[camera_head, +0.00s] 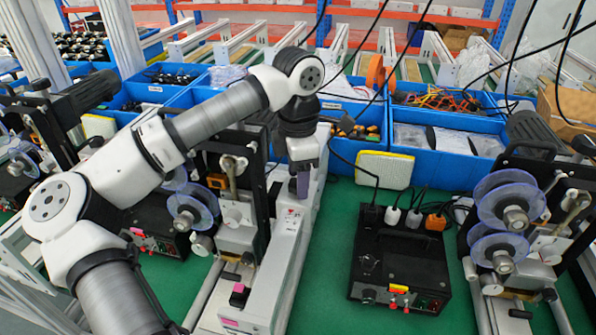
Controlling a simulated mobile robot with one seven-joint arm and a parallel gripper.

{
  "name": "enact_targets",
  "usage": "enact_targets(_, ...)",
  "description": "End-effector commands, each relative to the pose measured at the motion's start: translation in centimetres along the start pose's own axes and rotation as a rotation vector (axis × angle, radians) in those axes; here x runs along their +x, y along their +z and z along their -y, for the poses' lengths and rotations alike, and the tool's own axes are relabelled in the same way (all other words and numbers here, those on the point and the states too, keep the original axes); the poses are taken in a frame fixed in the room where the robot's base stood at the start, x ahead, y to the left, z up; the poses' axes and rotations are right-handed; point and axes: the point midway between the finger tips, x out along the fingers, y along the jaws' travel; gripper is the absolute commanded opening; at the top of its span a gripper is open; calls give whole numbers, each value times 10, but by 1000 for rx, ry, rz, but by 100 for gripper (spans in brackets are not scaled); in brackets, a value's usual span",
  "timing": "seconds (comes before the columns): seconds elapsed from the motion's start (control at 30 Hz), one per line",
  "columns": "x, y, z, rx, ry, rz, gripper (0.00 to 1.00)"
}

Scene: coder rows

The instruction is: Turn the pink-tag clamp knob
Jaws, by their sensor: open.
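A small black part with a pink top (239,291) sits low on the front of the middle coder machine (262,290). A pink strip shows on the machine's white base just below it. I take this black part to be the pink-tag clamp knob, but it is too small to make out its shape. My gripper (302,186) points down over the machine's white rail, above and to the right of the pink-topped part and well apart from it. Its jaws are open and look empty; the gap between them is hard to see from this side.
A black control box (400,262) with cables stands on the green bench (325,270) to the right. Another coder with clear discs (508,215) is at the far right. Blue bins (445,142) line the back. Black cables hang near my gripper.

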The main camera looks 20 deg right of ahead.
Motion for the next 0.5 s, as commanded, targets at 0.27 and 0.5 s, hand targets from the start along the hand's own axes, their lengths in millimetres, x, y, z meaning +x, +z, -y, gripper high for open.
enact_targets(0.27,5,0,0,1,0,1,56)
enact_targets(0.5,5,0,0,1,0,1,35)
